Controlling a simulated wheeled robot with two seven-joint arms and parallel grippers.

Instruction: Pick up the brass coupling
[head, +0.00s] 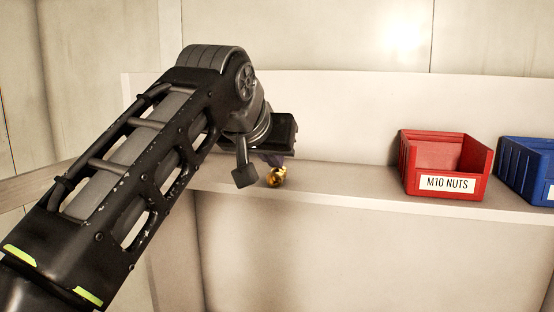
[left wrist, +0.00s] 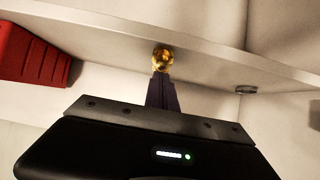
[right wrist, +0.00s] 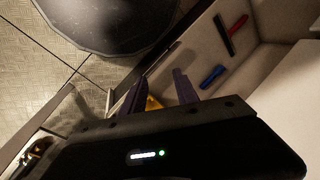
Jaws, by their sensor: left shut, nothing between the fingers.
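The brass coupling (head: 277,177) is a small shiny gold piece on the pale shelf (head: 335,185), near the front edge. It also shows in the left wrist view (left wrist: 162,57), just beyond the fingertips. My left gripper (head: 272,160) is shut and empty, its fingers pointing at the coupling. Its dark fingers (left wrist: 162,78) end at or very near the coupling; I cannot tell whether they touch it. My right gripper (right wrist: 157,76) is open, away from the shelf, and not in the head view.
A red bin (head: 446,184) labelled M10 NUTS stands to the right on the shelf, with a blue bin (head: 527,170) beside it. The shelf between coupling and red bin is clear.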

